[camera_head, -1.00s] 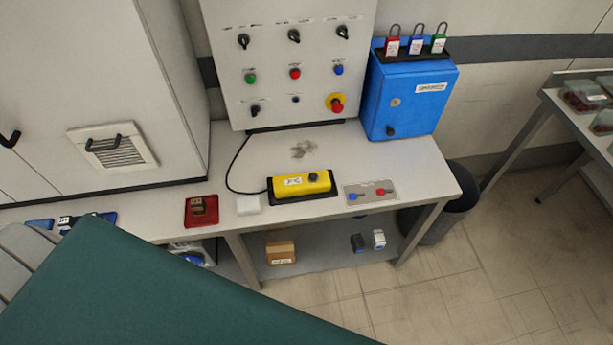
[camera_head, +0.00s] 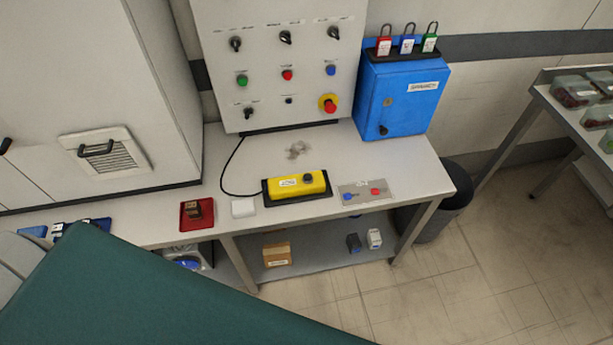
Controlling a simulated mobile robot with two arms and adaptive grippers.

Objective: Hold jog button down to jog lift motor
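A yellow jog pendant (camera_head: 285,187) with a label lies in a black tray on the workbench. Its dark round button (camera_head: 308,179) is on the right part of its top, and nothing touches it. A black cable runs from the pendant up toward the grey control panel (camera_head: 215,60). The panel carries rotary switches, green, red and blue buttons, and a red emergency stop (camera_head: 329,104) on a yellow ring. Neither of my grippers is in view.
A blue cabinet (camera_head: 405,95) with red, blue and green padlocks on top stands right of the panel. A metal plate (camera_head: 355,196) with blue and red pieces, a white block (camera_head: 243,208) and a red tray (camera_head: 187,222) share the bench (camera_head: 410,170). A green surface (camera_head: 150,290) fills the lower left foreground.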

